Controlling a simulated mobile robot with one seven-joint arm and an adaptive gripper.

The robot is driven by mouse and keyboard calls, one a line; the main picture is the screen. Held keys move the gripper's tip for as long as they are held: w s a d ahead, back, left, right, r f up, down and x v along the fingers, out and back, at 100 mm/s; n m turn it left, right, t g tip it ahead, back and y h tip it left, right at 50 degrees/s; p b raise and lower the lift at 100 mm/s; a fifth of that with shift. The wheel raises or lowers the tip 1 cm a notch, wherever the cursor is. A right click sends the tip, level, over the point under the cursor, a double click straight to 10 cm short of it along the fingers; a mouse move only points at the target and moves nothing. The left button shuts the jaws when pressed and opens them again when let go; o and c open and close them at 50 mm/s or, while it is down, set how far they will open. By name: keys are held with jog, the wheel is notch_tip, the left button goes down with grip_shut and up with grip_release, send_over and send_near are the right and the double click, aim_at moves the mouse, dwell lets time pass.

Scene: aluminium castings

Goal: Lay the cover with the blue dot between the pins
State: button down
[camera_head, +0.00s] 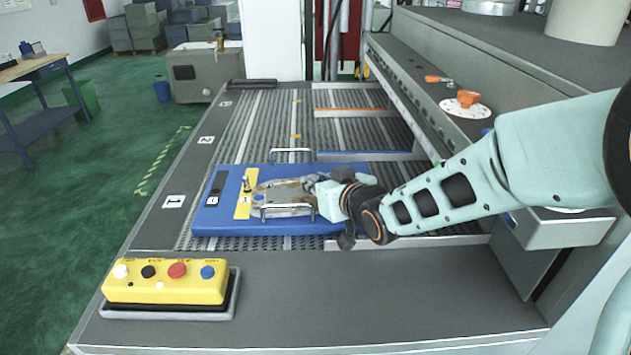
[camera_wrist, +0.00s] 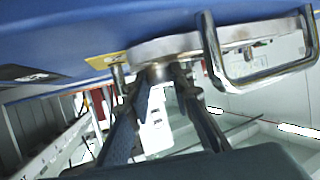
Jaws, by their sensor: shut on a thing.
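A silver-grey cast cover (camera_head: 283,195) is over the blue plate (camera_head: 218,218), just right of its yellow strip (camera_head: 244,203). In the wrist view the cover's edge (camera_wrist: 165,45) shows against the blue plate. My gripper (camera_head: 318,186) reaches in from the right and is shut on the cover; in the wrist view its fingertips (camera_wrist: 158,74) meet at the cover's edge. An upright metal pin (camera_head: 247,184) stands on the yellow strip. No blue dot can be made out, and I cannot tell whether the cover touches the plate.
A yellow button box (camera_head: 166,283) sits at the front left. The slatted bed (camera_head: 270,125) behind the plate is mostly clear. A grey machine wall (camera_head: 480,60) bounds the right.

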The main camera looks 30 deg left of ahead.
jog(key=c, duration=2)
grip_release()
jog(key=shift+f, duration=0.1)
jog(key=shift+s+d+r+p, duration=0.15)
jog(key=shift+r+p, duration=0.25)
jog(key=p+v, duration=0.5)
jog(key=v, duration=0.5)
jog(key=shift+s+d+r+p, duration=0.1)
jog(key=shift+d+p, duration=0.1)
jog(key=shift+p, duration=0.1)
jog(key=shift+s+d, duration=0.35)
jog(key=shift+w, duration=0.15)
